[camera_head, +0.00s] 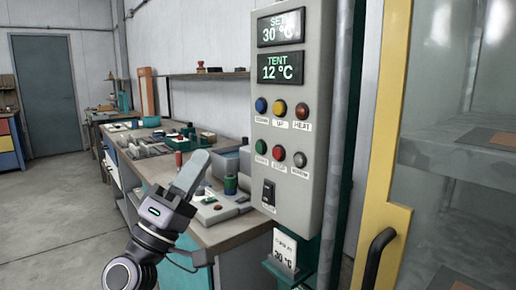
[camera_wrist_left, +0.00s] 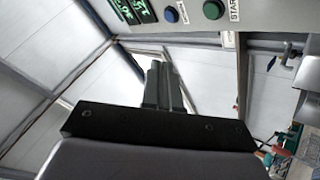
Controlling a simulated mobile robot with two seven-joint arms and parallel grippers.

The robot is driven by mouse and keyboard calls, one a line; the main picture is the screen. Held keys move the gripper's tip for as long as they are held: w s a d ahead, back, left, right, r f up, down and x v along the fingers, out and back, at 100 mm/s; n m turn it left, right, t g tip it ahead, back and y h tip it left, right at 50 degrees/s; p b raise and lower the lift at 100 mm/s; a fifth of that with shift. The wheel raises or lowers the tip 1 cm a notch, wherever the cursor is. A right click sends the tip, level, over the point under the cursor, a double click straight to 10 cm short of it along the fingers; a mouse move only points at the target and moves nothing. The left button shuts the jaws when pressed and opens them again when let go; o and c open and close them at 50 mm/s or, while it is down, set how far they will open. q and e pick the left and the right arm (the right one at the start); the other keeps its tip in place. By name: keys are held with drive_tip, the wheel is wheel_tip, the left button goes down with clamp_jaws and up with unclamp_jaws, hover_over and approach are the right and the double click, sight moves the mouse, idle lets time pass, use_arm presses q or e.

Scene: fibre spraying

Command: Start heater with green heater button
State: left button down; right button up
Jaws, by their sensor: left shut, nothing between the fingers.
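The green button (camera_head: 261,146) sits at the left of the lower button row on the grey control panel (camera_head: 318,110). In the left wrist view the green button (camera_wrist_left: 213,9) is at the top edge, beside a START label. My left gripper (camera_head: 202,158) is shut and empty, to the left of the panel and apart from it, fingers pointing up and right. In the left wrist view its closed fingers (camera_wrist_left: 157,72) are below and left of the green button. My right gripper is not in view.
Blue (camera_head: 261,105), yellow (camera_head: 280,107) and red stop (camera_head: 279,152) buttons are close by on the panel. The displays read SET 30 °C and TENT 12 °C. A cluttered workbench (camera_head: 222,233) is behind my gripper. A yellow-framed glass door (camera_head: 392,130) stands at right.

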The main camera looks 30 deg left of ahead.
sight(260, 148)
use_arm(q)
drive_tip(key=w+d, duration=0.3)
drive_tip(key=w, duration=0.4)
drive_tip(key=shift+w+d+b, duration=0.15)
drive_tip(key=shift+w+b, duration=0.25)
drive_tip(key=shift+b, duration=0.05)
idle(0.6)
idle(0.8)
drive_tip(key=shift+w, duration=0.15)
drive_tip(key=shift+w+d, duration=0.15)
drive_tip(key=shift+w, duration=0.1)
